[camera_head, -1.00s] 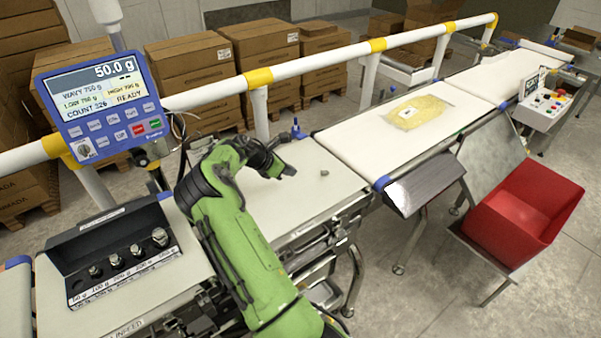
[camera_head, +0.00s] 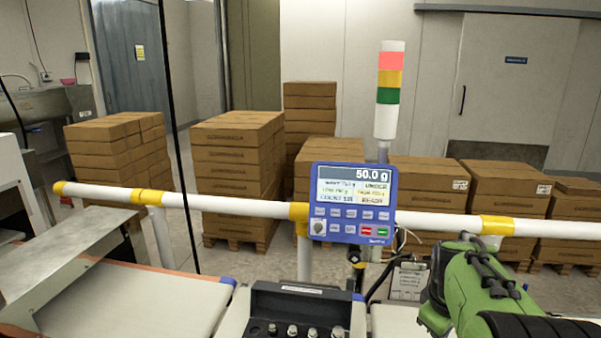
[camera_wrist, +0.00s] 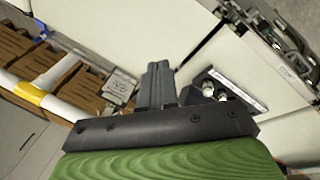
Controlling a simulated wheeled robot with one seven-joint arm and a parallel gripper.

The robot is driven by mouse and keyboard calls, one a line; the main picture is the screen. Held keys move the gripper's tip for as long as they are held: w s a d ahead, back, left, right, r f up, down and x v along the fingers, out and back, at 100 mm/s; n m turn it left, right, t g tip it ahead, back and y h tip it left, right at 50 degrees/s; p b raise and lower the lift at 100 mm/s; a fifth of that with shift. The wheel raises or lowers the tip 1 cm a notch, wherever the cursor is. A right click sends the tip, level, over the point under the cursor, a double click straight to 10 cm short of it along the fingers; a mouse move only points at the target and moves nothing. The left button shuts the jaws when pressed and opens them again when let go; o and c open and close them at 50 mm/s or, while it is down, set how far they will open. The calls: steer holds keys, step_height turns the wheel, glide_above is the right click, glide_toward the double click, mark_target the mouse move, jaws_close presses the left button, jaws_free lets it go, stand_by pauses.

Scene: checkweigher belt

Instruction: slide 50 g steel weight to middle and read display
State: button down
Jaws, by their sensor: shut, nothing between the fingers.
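The display (camera_head: 350,204) is a blue unit on the white rail, facing me in the head view. Its top line reads 50.0 g, with UNDER and what looks like READY below. My gripper (camera_wrist: 157,85) shows in the wrist view with its fingers together and nothing between them, above pale belt surfaces. In the head view only my green arm shows at the lower right. I cannot make out the 50 g steel weight on the belt in either current view.
A dark weight box (camera_head: 264,310) with several knobbed steel weights stands below the display; it also shows in the wrist view (camera_wrist: 237,92). A signal tower (camera_head: 389,95) has a bright red top segment. The white rail (camera_head: 240,205) crosses in front of stacked cartons (camera_head: 235,150).

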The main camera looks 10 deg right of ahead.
steer(key=s+a+r+m+t+y, duration=0.1)
steer(key=s+a+m, duration=0.1)
steer(key=s+a, duration=0.7)
steer(key=s+a+r+m+t+y, duration=0.1)
steer(key=s+a+r+m+t, duration=0.1)
steer(key=s+a, duration=0.6)
steer(key=shift+s+a+r+m, duration=0.3)
steer(key=shift+s+a, duration=0.1)
steer(key=shift+s, duration=0.2)
steer(key=c, duration=1)
jaws_free()
